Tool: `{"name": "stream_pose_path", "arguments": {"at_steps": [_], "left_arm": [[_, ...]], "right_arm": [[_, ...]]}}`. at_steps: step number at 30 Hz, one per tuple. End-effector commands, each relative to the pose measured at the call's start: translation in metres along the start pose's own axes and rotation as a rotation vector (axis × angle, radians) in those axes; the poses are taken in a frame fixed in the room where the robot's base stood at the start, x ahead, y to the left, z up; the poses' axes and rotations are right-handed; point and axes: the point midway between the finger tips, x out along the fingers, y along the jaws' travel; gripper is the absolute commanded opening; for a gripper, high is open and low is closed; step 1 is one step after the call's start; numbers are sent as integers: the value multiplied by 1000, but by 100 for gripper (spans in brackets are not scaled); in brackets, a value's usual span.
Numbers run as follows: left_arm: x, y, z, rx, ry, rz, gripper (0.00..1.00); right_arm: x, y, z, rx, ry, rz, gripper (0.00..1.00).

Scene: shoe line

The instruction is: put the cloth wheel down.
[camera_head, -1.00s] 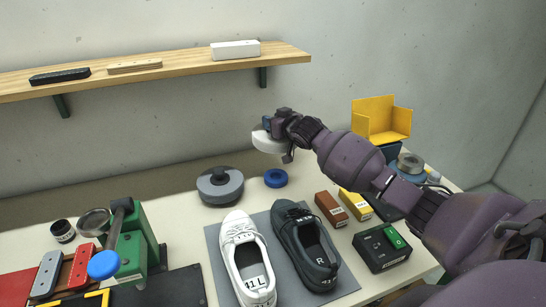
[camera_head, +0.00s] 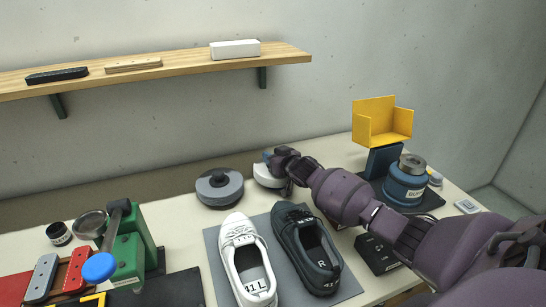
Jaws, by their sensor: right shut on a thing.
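The cloth wheel is a white disc (camera_head: 265,177) at the back of the table in the head view, to the right of a grey wheel (camera_head: 219,187). My right gripper (camera_head: 277,166) is shut on the white disc at its right side and partly covers it. The disc is low, at about table height; I cannot tell whether it touches the table. My left gripper is not in view.
A white shoe (camera_head: 241,255) and a dark shoe (camera_head: 306,250) lie on a grey mat (camera_head: 217,262) in front. A blue pot (camera_head: 405,185) and a yellow holder (camera_head: 383,125) stand right. A green press (camera_head: 130,245) stands left. A wooden shelf (camera_head: 190,63) hangs above.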

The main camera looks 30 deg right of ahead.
Motion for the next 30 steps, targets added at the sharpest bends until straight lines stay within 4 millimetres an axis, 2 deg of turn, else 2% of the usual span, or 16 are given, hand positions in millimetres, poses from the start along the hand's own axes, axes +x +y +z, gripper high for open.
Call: {"name": "stream_pose_path", "arguments": {"at_steps": [6, 23, 24, 29, 30], "left_arm": [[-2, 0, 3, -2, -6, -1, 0], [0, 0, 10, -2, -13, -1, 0], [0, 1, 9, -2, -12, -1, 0], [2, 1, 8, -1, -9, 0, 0], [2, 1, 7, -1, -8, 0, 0]], "right_arm": [[0, 0, -3, 0, 4, 0, 3], [2, 0, 13, 0, -2, 0, 3], [2, 0, 14, 0, -5, 1, 39], [2, -1, 17, 0, -9, 1, 63], [2, -1, 18, 1, -10, 1, 63]]}}
